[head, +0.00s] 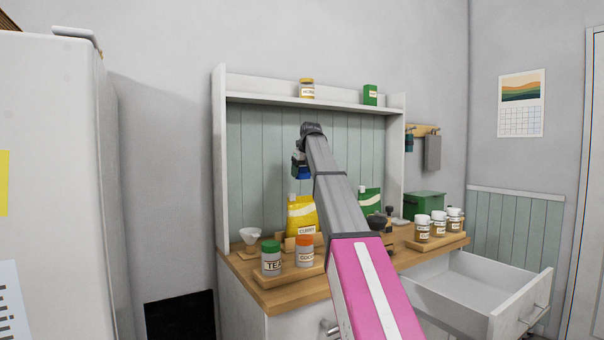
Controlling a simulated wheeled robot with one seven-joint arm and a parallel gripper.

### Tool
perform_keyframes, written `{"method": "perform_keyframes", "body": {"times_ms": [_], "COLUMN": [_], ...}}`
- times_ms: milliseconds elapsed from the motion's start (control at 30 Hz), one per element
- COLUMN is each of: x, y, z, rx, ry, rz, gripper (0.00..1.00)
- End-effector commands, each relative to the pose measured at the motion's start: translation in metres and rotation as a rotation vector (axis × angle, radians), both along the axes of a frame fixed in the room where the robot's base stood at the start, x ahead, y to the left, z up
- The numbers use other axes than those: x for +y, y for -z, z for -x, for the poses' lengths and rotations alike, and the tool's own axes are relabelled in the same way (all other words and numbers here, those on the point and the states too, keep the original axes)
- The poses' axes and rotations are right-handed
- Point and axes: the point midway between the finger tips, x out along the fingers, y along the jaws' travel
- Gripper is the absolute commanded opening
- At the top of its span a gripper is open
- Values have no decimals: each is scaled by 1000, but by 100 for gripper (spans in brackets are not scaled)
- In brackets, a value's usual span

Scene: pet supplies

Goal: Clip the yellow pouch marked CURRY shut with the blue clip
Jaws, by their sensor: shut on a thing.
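The yellow pouch marked CURRY (300,214) stands upright on the wooden counter, left of my arm. A pale piece sticks up at its top; whether the pouch's mouth is open I cannot tell. My gripper (301,167) is above the pouch, apart from it, in front of the green back panel. It is shut on the blue clip (302,173), which shows as a small dark blue piece at its lower end. The fingers are small and partly hidden. My arm hides part of the counter right of the pouch.
Jars marked TEA (271,258) and COCO (305,251) stand on a wooden tray in front of the pouch. A white funnel (250,237) is to the left. A green pouch (370,201), green box (424,205) and white-lidded jars (438,226) are right. A drawer (480,290) stands open.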

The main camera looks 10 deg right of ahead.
Motion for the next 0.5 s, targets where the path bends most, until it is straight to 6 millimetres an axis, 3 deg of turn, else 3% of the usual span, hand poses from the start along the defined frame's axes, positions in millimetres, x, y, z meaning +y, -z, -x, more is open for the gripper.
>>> {"method": "perform_keyframes", "body": {"times_ms": [500], "x": [0], "y": [28], "z": [1], "rx": [0], "ry": [0], "rz": [0], "gripper": [41]}}
